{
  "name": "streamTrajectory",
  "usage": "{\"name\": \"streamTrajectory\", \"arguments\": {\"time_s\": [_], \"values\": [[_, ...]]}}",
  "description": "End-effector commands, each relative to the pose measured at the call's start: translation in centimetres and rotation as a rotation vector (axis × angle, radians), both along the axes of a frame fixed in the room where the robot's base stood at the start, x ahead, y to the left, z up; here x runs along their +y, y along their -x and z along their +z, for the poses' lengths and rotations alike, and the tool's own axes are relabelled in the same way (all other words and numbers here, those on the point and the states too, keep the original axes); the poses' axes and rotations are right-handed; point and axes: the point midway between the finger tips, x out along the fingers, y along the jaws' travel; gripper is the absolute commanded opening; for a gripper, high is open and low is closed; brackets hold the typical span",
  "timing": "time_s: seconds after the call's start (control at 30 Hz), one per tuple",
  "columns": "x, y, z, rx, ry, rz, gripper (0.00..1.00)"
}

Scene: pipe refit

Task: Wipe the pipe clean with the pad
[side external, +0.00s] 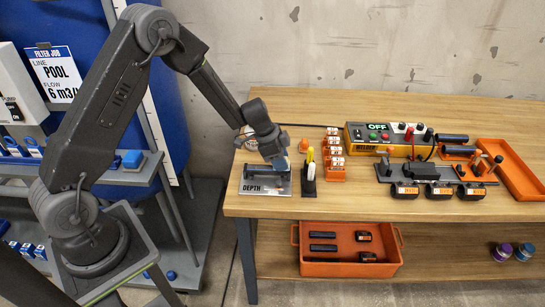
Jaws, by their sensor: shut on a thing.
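My gripper (279,158) points down over the grey plate marked DEPTH (262,189) at the table's left end. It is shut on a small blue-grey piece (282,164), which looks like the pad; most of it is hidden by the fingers. A dark bar, seemingly the pipe (262,170), lies across the plate just below and left of the fingers. I cannot tell whether the pad touches it.
Right of the plate are a pen stand (309,180), a row of orange-and-white fittings (333,163) and an orange welder (372,138). Further right are dark pipes (451,138) and an orange tray (515,170). An orange crate (350,269) sits on the lower shelf.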

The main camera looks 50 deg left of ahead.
Motion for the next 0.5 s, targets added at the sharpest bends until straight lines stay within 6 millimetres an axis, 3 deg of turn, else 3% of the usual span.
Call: {"name": "streamTrajectory", "arguments": {"time_s": [0.27, 0.5], "values": [[-1.9, -1.8, -0.1, 0.002, 0.001, -0.003, 0.18], [-0.1, -0.1, 0.0, 0.004, 0.001, 0.004, 0.18]]}}
